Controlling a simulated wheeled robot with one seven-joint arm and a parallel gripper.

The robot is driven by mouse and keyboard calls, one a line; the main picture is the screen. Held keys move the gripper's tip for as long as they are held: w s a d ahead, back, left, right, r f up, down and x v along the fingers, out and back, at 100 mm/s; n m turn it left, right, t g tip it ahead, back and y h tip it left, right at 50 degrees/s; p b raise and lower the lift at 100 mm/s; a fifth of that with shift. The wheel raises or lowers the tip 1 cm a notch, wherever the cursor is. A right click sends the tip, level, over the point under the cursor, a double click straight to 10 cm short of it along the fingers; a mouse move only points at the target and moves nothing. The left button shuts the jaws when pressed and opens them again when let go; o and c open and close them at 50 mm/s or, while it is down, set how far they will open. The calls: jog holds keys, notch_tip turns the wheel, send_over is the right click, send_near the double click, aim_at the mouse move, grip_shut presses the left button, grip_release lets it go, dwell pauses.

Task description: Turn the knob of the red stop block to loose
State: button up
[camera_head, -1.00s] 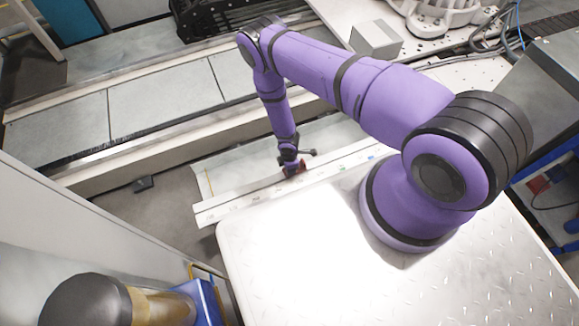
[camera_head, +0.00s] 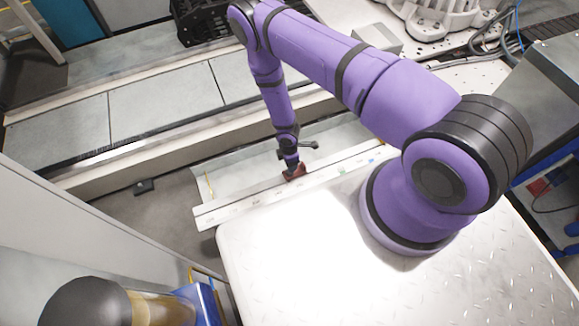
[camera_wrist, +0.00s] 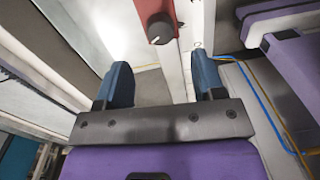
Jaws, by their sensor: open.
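The red stop block (camera_head: 296,173) sits on the pale rail (camera_head: 240,199) in the head view, partly hidden by my gripper. In the wrist view the red stop block (camera_wrist: 148,12) is at the top edge, cut off by the frame. Its dark round knob (camera_wrist: 160,31) faces the camera, with a light mark on its face. My gripper (camera_wrist: 163,82) is open and empty, its two blue fingertips apart. The knob appears beyond the fingertips and is not between them. In the head view my gripper (camera_head: 290,160) is right by the block; contact cannot be told.
A small green mark (camera_head: 370,161) is on the rail to the right of the block. A grey box (camera_head: 376,39) stands on the bench at the back. A blue and yellow cable (camera_wrist: 265,105) runs at the right of the wrist view.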

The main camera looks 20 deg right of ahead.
jog(key=shift+w+r, duration=0.1)
jog(key=shift+r, duration=1.85)
